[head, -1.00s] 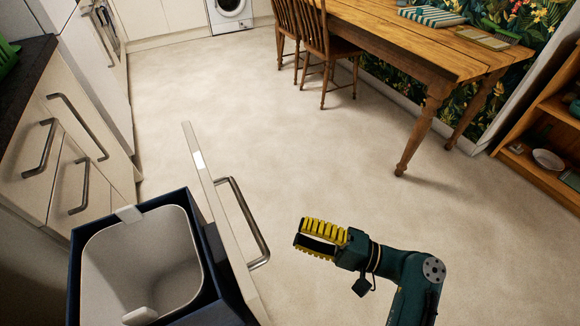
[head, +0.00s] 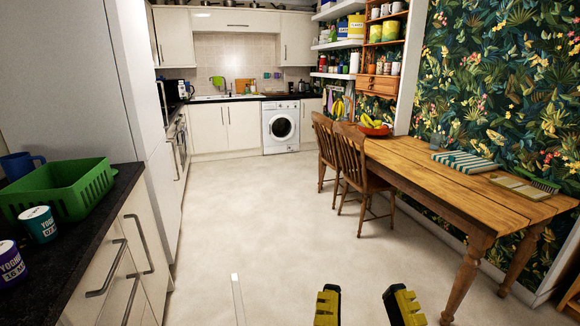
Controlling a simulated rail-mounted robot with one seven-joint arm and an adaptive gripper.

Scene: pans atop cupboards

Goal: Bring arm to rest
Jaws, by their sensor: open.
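My gripper (head: 365,302) shows at the bottom of the head view, right of centre. Its two yellow-and-black fingers are spread wide apart with only floor between them. It is open and empty. The rest of my arm is below the picture.
A wooden table (head: 450,185) with chairs (head: 352,165) stands on the right. On the left, a dark counter (head: 95,235) holds a green crate (head: 62,190) and two pots. A washing machine (head: 281,127) is at the back. The middle floor is clear.

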